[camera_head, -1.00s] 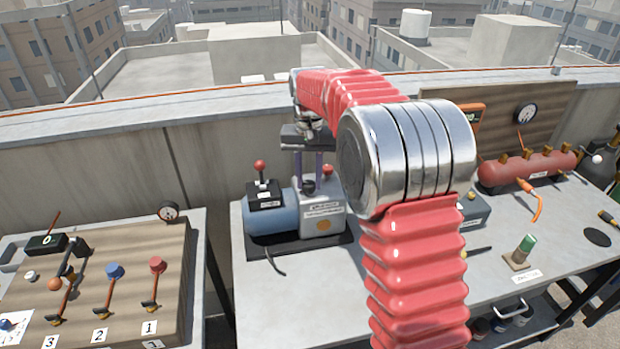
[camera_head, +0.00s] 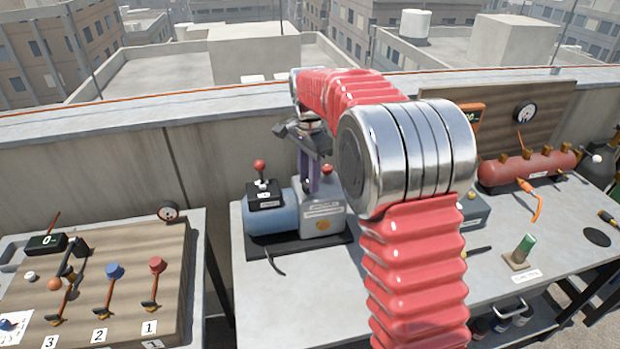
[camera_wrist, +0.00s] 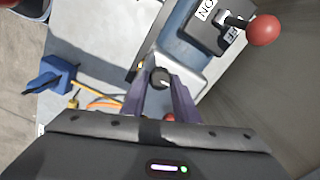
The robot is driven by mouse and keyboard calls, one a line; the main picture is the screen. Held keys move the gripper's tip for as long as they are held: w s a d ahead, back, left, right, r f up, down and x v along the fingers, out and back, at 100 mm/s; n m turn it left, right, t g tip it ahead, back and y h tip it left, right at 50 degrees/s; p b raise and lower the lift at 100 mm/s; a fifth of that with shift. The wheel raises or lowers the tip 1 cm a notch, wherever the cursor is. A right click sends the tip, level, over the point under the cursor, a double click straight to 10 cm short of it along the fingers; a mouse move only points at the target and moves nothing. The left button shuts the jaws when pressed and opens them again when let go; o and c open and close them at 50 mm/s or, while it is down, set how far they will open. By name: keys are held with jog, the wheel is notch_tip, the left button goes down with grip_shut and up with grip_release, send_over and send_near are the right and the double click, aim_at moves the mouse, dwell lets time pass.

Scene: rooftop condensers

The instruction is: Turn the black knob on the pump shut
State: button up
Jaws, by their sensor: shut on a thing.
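The pump (camera_head: 318,215) is a grey and blue unit on a black base on the bench. Its black knob (camera_wrist: 159,78) shows in the wrist view between the tips of my gripper's two purple fingers. My gripper (camera_head: 313,185) points down on top of the pump's grey block, and in the wrist view (camera_wrist: 160,88) its fingers are shut on the knob. In the head view the fingers hide the knob. A lever with a red ball (camera_head: 260,166) stands on the black switch box at the pump's left, also in the wrist view (camera_wrist: 263,30).
A red round top (camera_head: 327,170) sits just right of the fingers. A valve board (camera_head: 100,280) stands at the left. A red manifold (camera_head: 530,167) lies at the right back.

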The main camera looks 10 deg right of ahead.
jog(key=shift+m, duration=0.6)
jog(key=o, duration=1.1)
jog(key=shift+c, duration=0.2)
notch_tip(320, 180, up, 14)
jog(key=shift+f, duration=0.15)
